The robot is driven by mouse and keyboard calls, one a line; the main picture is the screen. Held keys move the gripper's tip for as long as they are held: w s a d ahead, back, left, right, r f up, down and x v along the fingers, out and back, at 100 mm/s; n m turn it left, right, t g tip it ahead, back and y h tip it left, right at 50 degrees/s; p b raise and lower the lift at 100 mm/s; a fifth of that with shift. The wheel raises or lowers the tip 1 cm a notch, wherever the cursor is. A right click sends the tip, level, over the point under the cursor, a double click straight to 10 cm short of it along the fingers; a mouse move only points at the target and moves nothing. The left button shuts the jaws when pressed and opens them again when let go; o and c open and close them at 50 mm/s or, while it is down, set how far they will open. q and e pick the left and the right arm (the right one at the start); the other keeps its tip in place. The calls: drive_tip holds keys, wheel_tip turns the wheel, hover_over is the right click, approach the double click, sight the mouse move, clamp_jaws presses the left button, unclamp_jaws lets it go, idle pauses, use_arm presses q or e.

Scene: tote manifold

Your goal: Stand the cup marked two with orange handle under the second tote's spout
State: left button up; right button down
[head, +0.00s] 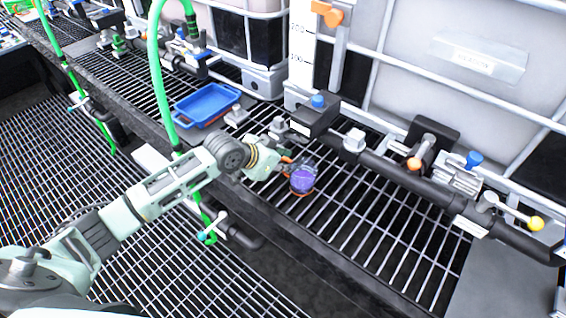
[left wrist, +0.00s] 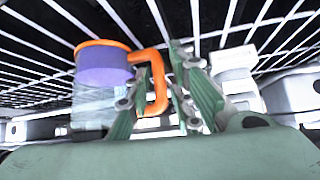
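The cup (head: 303,181) has a clear body, a purple lower part, an orange base and an orange handle. It is upright at the front of the grated shelf; whether it touches the bars is unclear. My left gripper (head: 287,164) is at its handle side. In the left wrist view, which looks upside down, the cup (left wrist: 103,66) is at left and its handle (left wrist: 157,85) lies at the green fingers (left wrist: 187,85), which look closed on it. The cup's number is not readable. The tote (head: 465,75) stands behind. My right gripper is out of view.
A black pipe (head: 385,168) with valves runs along the shelf behind the cup. A blue tray (head: 207,104) lies to the left. Green hoses (head: 158,70) hang near my left arm. Bare grating (head: 365,225) is right of the cup.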

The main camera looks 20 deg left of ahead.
use_arm(q)
drive_tip(key=shift+r, duration=0.1)
drive_tip(key=shift+s+a+r, duration=0.1)
drive_tip(key=shift+r, duration=0.1)
drive_tip(key=v, duration=1.1)
drive_tip(key=shift+s+r, duration=0.2)
drive_tip(key=shift+s, duration=0.05)
drive_tip(key=shift+a, duration=0.1)
